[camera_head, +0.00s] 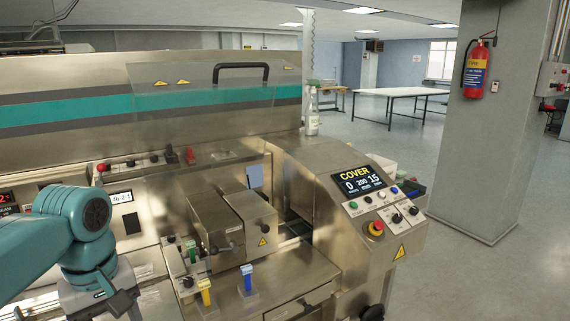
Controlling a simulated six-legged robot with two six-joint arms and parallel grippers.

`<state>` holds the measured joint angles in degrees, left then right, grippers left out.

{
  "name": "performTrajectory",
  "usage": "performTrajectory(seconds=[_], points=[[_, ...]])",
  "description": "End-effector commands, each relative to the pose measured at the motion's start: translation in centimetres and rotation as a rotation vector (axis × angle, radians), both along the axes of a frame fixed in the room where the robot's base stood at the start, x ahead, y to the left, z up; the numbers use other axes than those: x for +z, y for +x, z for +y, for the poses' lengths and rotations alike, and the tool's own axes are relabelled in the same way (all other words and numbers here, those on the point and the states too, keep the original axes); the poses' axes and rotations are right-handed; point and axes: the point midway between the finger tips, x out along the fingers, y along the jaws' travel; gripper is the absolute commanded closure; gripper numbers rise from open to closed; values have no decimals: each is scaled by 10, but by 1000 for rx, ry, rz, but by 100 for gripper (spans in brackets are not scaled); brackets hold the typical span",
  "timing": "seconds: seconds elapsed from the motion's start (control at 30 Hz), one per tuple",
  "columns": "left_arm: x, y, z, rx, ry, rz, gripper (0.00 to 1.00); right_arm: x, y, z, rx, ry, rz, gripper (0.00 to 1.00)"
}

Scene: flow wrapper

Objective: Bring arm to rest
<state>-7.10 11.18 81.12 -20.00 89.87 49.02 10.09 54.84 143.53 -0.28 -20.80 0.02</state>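My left arm (75,215) comes in from the left edge, teal with a grey wrist that bends down to the bottom edge. It hangs in front of the lower left of the flow wrapper (215,120). Dark parts at its wrist show near the bottom edge, but I see no fingertips, so I cannot tell whether the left gripper is open or shut. No held thing shows. My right arm and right gripper are not in view.
A control panel (372,210) with a lit COVER display and red stop button juts out at the right. Yellow (205,292) and blue (247,278) handled parts stand at the machine front. A pillar (490,140) bears a fire extinguisher (477,68). The floor at right is clear.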

Motion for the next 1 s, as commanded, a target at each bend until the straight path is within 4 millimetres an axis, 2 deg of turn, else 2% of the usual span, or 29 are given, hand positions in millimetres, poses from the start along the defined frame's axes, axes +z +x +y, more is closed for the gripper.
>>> performTrajectory(seconds=[0.13, 0.37, 0.57, 0.67, 0.77, 0.87, 0.9, 1.0], points=[[-6, 3, -1, -8, -2, 5, 45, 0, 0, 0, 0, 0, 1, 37], [-66, 28, -20, -119, -42, 3, 45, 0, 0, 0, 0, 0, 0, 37], [-132, 41, -43, -225, -96, -2, 45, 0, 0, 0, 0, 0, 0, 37], [-177, 41, -58, -287, -136, -5, 45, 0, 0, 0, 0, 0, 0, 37], [-234, 32, -77, -354, -189, -12, 45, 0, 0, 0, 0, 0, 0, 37], [-306, 6, -101, -425, -258, -27, 45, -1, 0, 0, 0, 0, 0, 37], [-335, -10, -110, -449, -284, -37, 45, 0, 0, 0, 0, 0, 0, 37], [-389, -55, -129, -488, -328, -68, 45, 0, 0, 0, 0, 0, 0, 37]])
